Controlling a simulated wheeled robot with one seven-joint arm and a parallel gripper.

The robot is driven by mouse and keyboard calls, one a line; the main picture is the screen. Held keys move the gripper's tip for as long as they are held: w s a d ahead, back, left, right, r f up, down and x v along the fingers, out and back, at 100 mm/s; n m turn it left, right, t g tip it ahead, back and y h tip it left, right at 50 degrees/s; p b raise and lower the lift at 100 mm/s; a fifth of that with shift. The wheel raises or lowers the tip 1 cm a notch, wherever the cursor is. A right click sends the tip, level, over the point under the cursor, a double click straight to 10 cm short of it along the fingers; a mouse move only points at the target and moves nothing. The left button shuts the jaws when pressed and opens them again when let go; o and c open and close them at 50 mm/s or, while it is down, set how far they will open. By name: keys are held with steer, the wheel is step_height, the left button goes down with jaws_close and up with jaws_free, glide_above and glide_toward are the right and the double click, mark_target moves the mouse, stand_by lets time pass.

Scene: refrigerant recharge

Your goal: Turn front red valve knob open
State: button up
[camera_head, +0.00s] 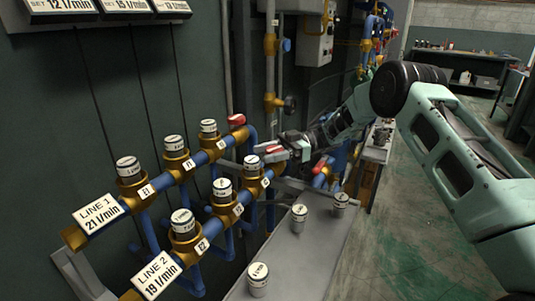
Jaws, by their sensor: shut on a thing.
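The front red valve knob (274,149) is at the far end of the LINE 2 blue pipe, at the picture's middle. My gripper (272,154) reaches in from the right and is shut on this knob. The fingers hide part of the knob, and I cannot tell how far it is turned. A second red knob (236,120) is at the end of the LINE 1 pipe, behind and to the left, apart from my gripper. The LINE 2 sign (157,275) reads 19 l/min; the LINE 1 sign (100,212) reads 21 l/min.
Several white-capped canisters stand in brass sockets along both pipes. Loose canisters (258,279) stand on the grey shelf (310,252) below. Another red handle (320,165) is just right of my gripper. A wall box (313,42) and pipes are behind. The floor (415,245) at right is open.

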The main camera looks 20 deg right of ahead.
steer(key=shift+s+d+n+g+h, duration=0.15)
steer(key=shift+n+g+h, duration=0.5)
steer(key=shift+n+g, duration=0.7)
steer(key=shift+s+d+n+g+h, duration=0.15)
steer(key=shift+n+g+h, duration=0.6)
steer(key=shift+g, duration=1.1)
steer(key=shift+s+a+n+g, duration=0.1)
steer(key=shift+n+g, duration=0.2)
steer(key=o, duration=1)
